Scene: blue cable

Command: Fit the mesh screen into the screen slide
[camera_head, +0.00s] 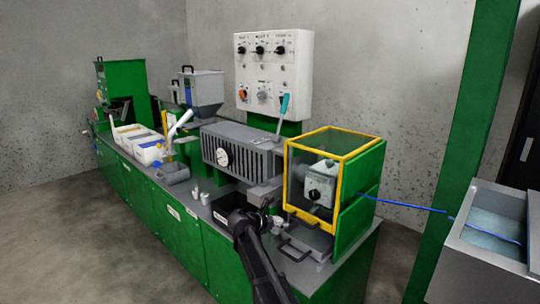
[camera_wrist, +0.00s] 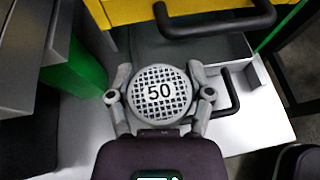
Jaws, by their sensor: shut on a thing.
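The mesh screen (camera_wrist: 159,94) is a round grey disc with a dark square grid and the number 50 on it. In the wrist view my gripper (camera_wrist: 160,97) is shut on it, with one finger on each side of its rim. In the head view my gripper (camera_head: 273,222) is over the bench front, left of the yellow-framed guard. The disc is too small to make out there. I cannot clearly pick out the screen slide in either view. A grey block (camera_head: 265,191) sits just behind my gripper, at the end of the finned barrel.
The yellow-framed guard (camera_head: 342,146) stands close right, and its black handle (camera_wrist: 215,24) is just beyond the screen. A flat tray with a handle (camera_head: 296,250) lies below it. A blue cable (camera_head: 405,204) runs right to a water trough (camera_head: 490,232). Small cups (camera_head: 199,196) stand left.

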